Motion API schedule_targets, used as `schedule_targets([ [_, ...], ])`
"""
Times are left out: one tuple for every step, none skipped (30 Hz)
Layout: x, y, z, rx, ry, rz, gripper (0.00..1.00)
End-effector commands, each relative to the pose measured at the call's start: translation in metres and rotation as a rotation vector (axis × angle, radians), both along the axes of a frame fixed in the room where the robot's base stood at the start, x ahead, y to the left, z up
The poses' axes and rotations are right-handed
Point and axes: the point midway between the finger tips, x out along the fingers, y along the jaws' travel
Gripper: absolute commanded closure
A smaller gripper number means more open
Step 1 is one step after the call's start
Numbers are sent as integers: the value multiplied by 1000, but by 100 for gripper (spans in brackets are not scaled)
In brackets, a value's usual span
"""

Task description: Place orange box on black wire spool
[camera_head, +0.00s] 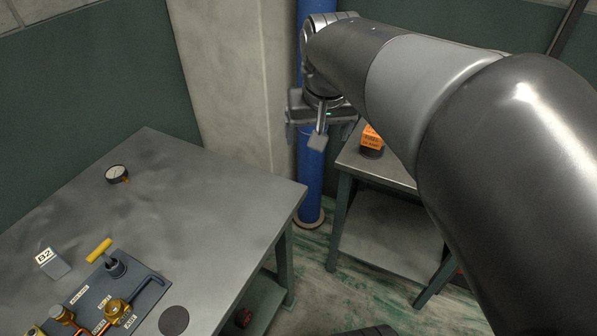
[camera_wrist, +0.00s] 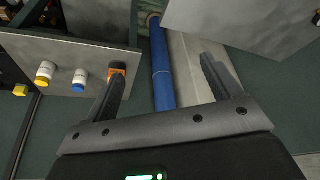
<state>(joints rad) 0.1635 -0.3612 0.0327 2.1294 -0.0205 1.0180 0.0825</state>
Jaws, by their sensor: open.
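The orange box (camera_head: 372,135) with dark lettering is on the small metal table at the back, partly beside my arm in the head view. It appears to rest on a dark round item (camera_head: 371,153), which looks like the black wire spool. In the wrist view the orange box (camera_wrist: 117,72) shows near the table edge by my left finger's tip, with a dark part of the spool (camera_wrist: 118,65) against it. My gripper (camera_wrist: 163,66) is open and empty, fingers wide apart. In the head view it hangs left of the box, clear of it, in front of the blue pipe.
A blue pipe (camera_head: 309,190) stands between the tables. The large table (camera_head: 190,200) holds a gauge (camera_head: 117,174), a tagged block (camera_head: 52,263) and a valve panel (camera_head: 140,298).

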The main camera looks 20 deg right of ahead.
Motion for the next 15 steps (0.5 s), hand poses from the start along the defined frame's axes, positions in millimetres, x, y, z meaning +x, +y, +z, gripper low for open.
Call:
schedule_targets([
  [-19,10,-3,-3,-21,29,17],
  [-28,15,-6,-5,-32,44,17],
  [-41,20,-11,-6,-44,66,17],
  [-50,24,-14,-8,-54,83,17],
  [-58,28,-18,-9,-65,97,17],
  [-69,32,-23,-9,-76,116,17],
  [-77,35,-27,-10,-85,128,17],
  [-83,38,-31,-10,-94,141,17],
  [-91,41,-36,-11,-105,157,17],
  [-97,42,-39,-11,-110,167,17],
  [-101,44,-42,-11,-116,176,17],
  [-106,46,-46,-11,-123,186,17],
  [-109,47,-48,-11,-127,192,17],
  [-112,48,-50,-11,-129,196,17],
  [-114,48,-52,-12,-133,202,17],
])
